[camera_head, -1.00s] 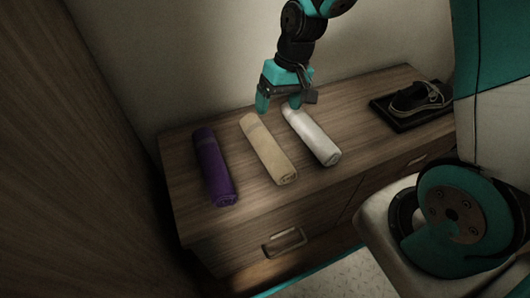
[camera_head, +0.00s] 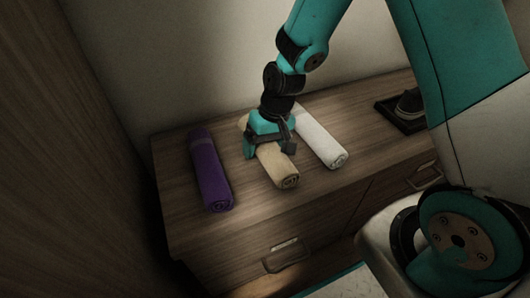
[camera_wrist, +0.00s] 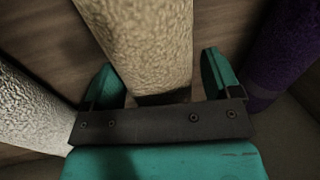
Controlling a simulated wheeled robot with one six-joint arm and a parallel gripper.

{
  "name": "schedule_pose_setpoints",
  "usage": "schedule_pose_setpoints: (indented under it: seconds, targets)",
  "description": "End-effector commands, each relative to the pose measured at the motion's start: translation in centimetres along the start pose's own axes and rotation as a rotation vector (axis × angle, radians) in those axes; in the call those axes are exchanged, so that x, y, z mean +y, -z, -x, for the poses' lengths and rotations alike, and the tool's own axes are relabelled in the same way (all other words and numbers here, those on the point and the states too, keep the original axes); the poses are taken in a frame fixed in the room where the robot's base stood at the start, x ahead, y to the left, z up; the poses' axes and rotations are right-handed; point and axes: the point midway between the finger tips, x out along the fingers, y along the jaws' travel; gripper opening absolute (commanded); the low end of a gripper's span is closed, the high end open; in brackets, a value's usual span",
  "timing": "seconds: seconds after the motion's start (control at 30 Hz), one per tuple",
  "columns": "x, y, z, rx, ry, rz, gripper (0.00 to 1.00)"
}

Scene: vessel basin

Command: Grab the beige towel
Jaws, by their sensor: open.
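The beige towel (camera_head: 281,169) is rolled up and lies on the wooden dresser between a purple roll and a white roll. My gripper (camera_head: 268,154) is over the middle of the beige towel and hides part of it. In the wrist view the beige towel (camera_wrist: 140,45) runs between my gripper's two teal fingers (camera_wrist: 165,85), one on each side. The fingers are open, with a gap on both sides of the towel. I cannot tell how far down they reach along its sides.
The purple rolled towel (camera_head: 210,172) lies to the left and the white rolled towel (camera_head: 322,140) close to the right. A dark tray (camera_head: 396,118) with an object stands at the dresser's right. The dresser top (camera_head: 178,190) is bare at the left. A wall is behind.

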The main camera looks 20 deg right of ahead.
Motion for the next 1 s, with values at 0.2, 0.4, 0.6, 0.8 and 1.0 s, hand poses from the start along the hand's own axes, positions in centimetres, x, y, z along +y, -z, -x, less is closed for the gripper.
schedule_pose_setpoints:
  seconds: [0.2, 0.4, 0.6, 0.8, 1.0]
  targets:
    - [0.0, 0.0, 0.1, 0.001, 0.0, 0.0, 0.72]
    - [0.0, 0.0, 0.1, 0.0, 0.0, 0.0, 0.44]
    - [0.0, 0.0, 0.2, 0.001, 0.0, 0.0, 0.44]
    - [-0.4, 0.0, 1.7, 0.001, 0.0, 0.0, 0.44]
    - [-1.4, 0.1, 5.9, 0.005, 0.001, 0.001, 0.44]
